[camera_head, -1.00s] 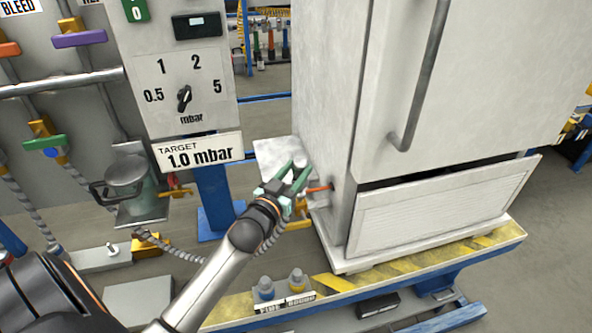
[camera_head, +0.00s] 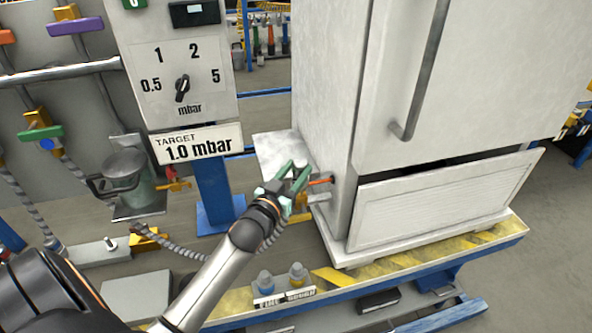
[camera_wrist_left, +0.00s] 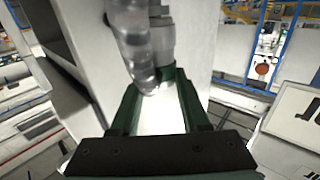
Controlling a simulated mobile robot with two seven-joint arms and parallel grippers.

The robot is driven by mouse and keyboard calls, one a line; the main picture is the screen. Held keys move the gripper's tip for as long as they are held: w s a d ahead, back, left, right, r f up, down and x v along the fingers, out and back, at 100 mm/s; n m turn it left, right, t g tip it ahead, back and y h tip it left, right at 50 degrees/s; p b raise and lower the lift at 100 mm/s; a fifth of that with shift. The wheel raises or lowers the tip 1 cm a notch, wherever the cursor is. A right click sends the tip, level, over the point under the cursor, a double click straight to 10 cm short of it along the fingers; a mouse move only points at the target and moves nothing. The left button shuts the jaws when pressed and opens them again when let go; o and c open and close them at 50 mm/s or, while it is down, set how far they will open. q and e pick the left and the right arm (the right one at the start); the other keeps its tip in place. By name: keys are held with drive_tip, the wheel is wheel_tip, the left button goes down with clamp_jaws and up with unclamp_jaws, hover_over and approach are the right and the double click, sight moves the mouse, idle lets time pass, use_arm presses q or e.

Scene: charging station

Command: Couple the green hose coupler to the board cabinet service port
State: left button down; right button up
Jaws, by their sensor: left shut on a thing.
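The white board cabinet (camera_head: 322,92) stands right of centre. Low on its left side is a small dark opening with an orange-red stub (camera_head: 320,181) at it, which looks like the service port. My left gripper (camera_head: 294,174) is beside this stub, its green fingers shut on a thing. In the left wrist view, a grey cylindrical coupler body (camera_wrist_left: 162,40) sits between the fingers, beside a translucent, ribbed hose (camera_wrist_left: 132,40). No green is clear on the coupler itself. I cannot tell whether it touches the port. My right gripper is not in view.
A grey corrugated hose (camera_head: 185,248) runs behind my left forearm from a gold fitting (camera_head: 146,238). The lower cabinet panel (camera_head: 440,200) is tilted outward. The control panel (camera_head: 180,80) rises at left.

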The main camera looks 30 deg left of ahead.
use_arm(q)
drive_tip(key=shift+c, duration=1.9)
unclamp_jaws()
drive_tip(key=shift+o, duration=0.3)
drive_tip(key=shift+f, duration=0.1)
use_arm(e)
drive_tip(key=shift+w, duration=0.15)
use_arm(q)
drive_tip(key=shift+s+d, duration=0.1)
drive_tip(key=shift+s, duration=0.7)
drive_tip(key=s+d, duration=0.1)
drive_tip(key=s, duration=0.9)
drive_tip(key=shift+s+d, duration=0.25)
drive_tip(key=shift+s, duration=0.15)
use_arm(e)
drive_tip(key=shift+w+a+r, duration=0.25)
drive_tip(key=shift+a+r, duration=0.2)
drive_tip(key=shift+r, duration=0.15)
